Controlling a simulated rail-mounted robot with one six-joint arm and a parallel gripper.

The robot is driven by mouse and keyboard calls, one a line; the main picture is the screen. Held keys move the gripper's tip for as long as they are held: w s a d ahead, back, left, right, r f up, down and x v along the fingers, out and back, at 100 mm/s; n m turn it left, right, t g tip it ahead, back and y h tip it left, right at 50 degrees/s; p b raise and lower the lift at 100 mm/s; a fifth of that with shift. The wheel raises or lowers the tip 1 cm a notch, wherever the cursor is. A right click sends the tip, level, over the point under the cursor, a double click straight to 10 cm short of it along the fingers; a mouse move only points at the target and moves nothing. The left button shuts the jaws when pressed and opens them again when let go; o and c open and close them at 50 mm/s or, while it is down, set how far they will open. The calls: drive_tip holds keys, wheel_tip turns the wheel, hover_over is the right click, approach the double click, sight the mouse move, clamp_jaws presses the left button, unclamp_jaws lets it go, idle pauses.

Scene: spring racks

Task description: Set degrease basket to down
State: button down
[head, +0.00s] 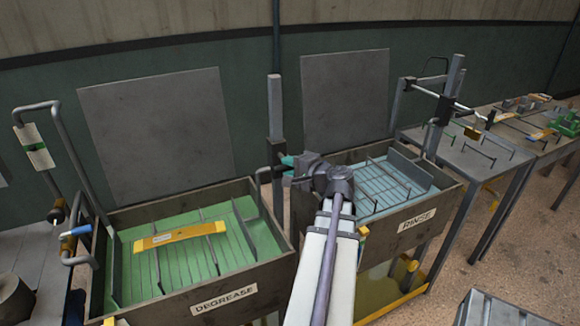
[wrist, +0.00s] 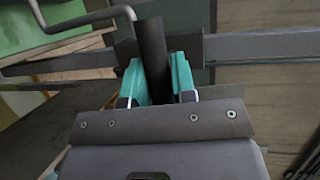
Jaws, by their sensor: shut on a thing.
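The degrease basket (head: 245,228) is a wire rack with upright end plates, inside the left tank (head: 225,299) labelled DEGREASE. Green liquid shows between its bars; its exact depth is hard to tell. A yellow labelled bar (head: 180,236) lies across it. My gripper (head: 287,161), with teal fingers, is at the grey post (head: 275,108) between the two tanks. In the wrist view my gripper (wrist: 155,66) is shut on a dark upright grip (wrist: 151,35). A bent grey rod (wrist: 85,20) runs left from near this grip. The head view largely hides the grip behind my gripper.
The right tank, labelled RINSE (head: 417,219), stands close beside my arm and holds another wire rack (head: 375,185). A bent pipe frame (head: 67,140) rises at the left. Metal tables with parts (head: 480,150) stand at the right. Two grey panels stand behind the tanks.

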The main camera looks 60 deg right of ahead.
wheel_tip(320, 180, down, 14)
drive_tip(key=b, duration=1.2)
drive_tip(key=shift+a+r, duration=0.15)
drive_tip(key=shift+a, duration=0.05)
drive_tip(key=c, duration=1)
unclamp_jaws()
drive_tip(key=shift+d, duration=0.1)
drive_tip(key=shift+o, duration=0.2)
drive_tip(key=p+v, duration=0.1)
drive_tip(key=v, duration=1)
drive_tip(key=shift+p, duration=0.35)
